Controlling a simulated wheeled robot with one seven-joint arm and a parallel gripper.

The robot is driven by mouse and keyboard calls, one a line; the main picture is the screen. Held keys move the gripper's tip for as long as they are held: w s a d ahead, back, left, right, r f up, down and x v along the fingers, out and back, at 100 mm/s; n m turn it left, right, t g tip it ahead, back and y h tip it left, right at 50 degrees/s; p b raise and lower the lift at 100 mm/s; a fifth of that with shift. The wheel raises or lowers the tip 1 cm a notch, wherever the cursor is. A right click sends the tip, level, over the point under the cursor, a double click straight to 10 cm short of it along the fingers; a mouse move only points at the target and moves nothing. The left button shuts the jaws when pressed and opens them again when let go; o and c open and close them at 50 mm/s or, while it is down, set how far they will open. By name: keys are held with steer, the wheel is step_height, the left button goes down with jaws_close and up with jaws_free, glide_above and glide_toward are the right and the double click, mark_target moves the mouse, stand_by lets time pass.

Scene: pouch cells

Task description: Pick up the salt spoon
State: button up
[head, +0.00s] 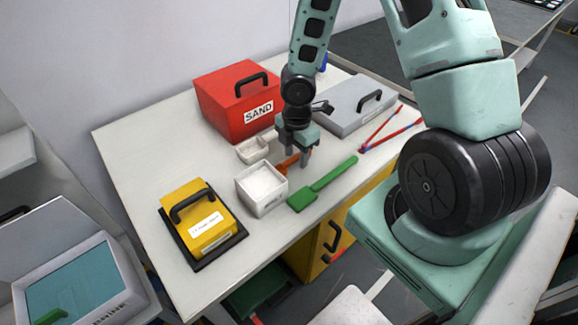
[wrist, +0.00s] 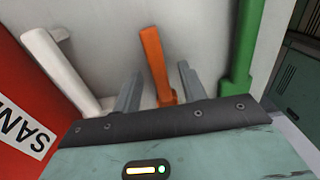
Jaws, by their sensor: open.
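An orange spoon (head: 287,164) lies on the table beside a white tub of white granules (head: 262,203). No label on it is readable. My gripper (head: 292,161) is above the table, pointing down at the orange spoon. In the wrist view my gripper (wrist: 160,76) is open, and the orange handle (wrist: 153,58) passes between its two fingers. I see a gap on either side, and the spoon does not look gripped. The spoon's lower end is hidden behind my gripper's body in the wrist view.
A green scoop (head: 325,185) lies close to the right. The table's left part is clear.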

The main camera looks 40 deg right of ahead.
jaws_close()
